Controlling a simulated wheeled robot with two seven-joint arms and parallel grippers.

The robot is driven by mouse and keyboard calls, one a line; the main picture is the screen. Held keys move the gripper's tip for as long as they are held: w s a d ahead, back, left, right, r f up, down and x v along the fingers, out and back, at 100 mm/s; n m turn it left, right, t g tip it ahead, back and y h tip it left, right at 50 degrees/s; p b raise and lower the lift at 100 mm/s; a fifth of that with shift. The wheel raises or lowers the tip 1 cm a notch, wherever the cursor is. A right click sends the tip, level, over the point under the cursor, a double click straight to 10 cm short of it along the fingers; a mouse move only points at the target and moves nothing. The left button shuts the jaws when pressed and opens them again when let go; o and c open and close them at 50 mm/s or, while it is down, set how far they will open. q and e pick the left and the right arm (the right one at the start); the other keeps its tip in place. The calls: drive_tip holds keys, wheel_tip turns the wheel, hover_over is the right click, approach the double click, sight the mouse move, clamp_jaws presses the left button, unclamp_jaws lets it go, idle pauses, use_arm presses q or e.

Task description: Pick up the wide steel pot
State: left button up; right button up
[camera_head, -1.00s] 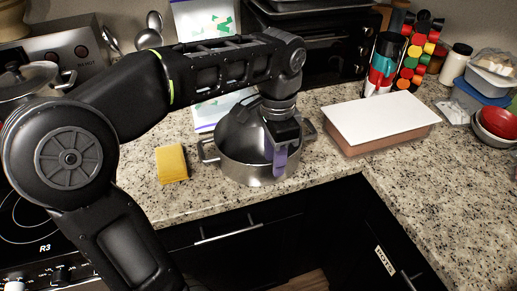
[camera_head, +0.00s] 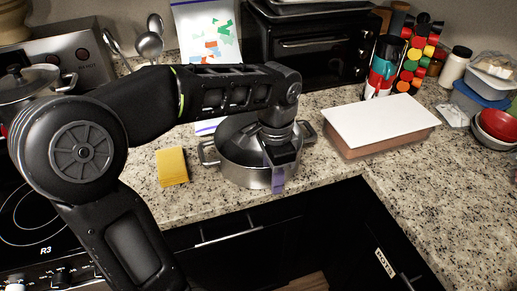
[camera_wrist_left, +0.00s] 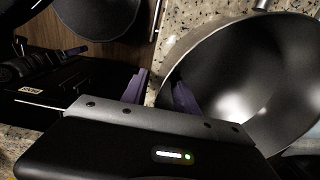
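The wide steel pot (camera_head: 240,172) stands on the granite counter, a loop handle at each side. My left gripper (camera_head: 278,178) points down at its front rim. In the left wrist view the pot (camera_wrist_left: 255,85) fills the right side, and my left gripper (camera_wrist_left: 160,92) shows two purple fingers spread apart. One finger is inside the pot wall and one outside, with the rim between them. I see a gap, so it is not closed on the rim.
A yellow sponge (camera_head: 172,166) lies left of the pot. A white-topped box (camera_head: 380,125) is to the right. A toaster oven (camera_head: 312,45) and a printed bag (camera_head: 208,35) stand behind. A lidded pot (camera_head: 30,88) is at the stove. The counter's front edge is close.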

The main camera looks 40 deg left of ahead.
use_arm(q)
drive_tip(key=shift+c, duration=0.5)
clamp_jaws()
idle(1.1)
